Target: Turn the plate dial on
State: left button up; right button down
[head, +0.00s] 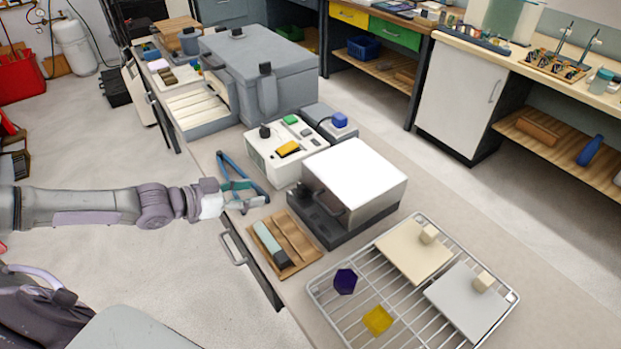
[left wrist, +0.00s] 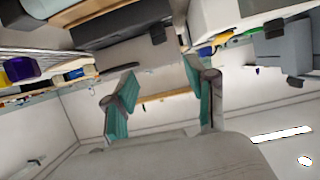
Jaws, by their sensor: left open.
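The white control box (head: 285,152) stands on the bench with a black knob (head: 264,131), a green button (head: 291,119) and a yellow switch (head: 288,148) on top. Beside it, a unit with a pale metal cover (head: 356,172) sits on a dark base (head: 330,222) with a handle in front. I cannot tell which knob is the plate dial, or its setting. My left gripper (head: 256,193) is open and seems empty, at the bench's front edge, in front of the box and apart from it. Its teal fingers are spread in the left wrist view (left wrist: 160,95). My right gripper is not in view.
A blue-handled tool (head: 232,163) lies near my left gripper. A wooden tray (head: 292,239) with a grey-green bar sits at the front edge. A wire rack (head: 405,324) holds plates and small blocks at right. A large grey case (head: 268,65) stands behind.

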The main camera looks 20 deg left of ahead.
aim_at(299, 187)
pick_arm(q)
jog(key=p+x, duration=0.2)
jog(key=x, duration=1)
jog(key=shift+a+r+p, duration=0.1)
jog(key=shift+p, duration=0.3)
jog(key=shift+w+d+f, duration=0.25)
jog(key=shift+w+f, duration=0.05)
jog(key=shift+w, duration=0.25)
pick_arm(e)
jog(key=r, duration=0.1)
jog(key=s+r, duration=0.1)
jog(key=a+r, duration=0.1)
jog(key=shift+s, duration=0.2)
pick_arm(q)
jog(key=shift+c, duration=1.8)
grip_shut()
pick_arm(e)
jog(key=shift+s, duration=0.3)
